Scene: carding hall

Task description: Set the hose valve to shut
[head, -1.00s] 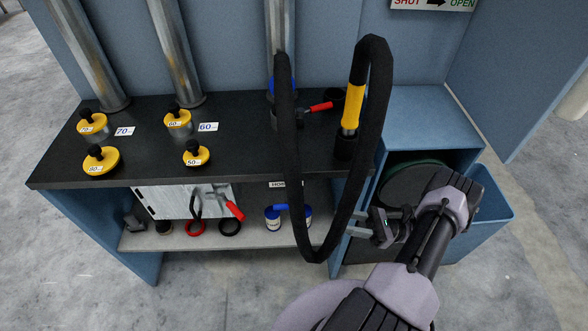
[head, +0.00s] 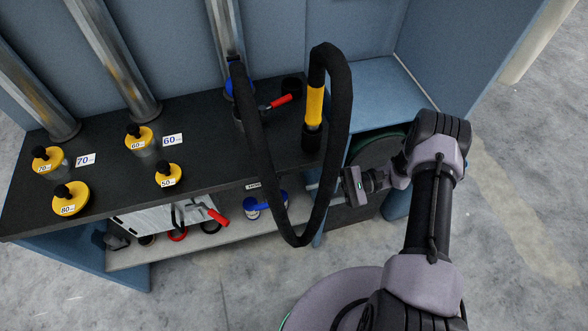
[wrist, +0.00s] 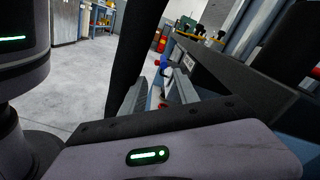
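The hose valve (head: 240,110) is on the bench top at the foot of the right-hand metal pipe, with a blue collar. Its red-handled lever (head: 281,101) points right and slightly toward the back. The black hose (head: 331,150) loops down from the valve past the bench front and up to a yellow-sleeved nozzle (head: 314,103) standing at the bench's right end. My gripper (head: 318,195) is low in front of the bench, right of the hose's bottom loop and well apart from the lever. Its fingers look spread and empty, partly behind the hose.
Yellow-topped weights (head: 71,198) stand on the left of the black bench top (head: 205,140). The shelf below (head: 150,255) holds rings, a red-handled tool (head: 217,216) and blue-lidded tubs (head: 252,207). A blue side unit (head: 375,95) adjoins on the right. Floor in front is clear.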

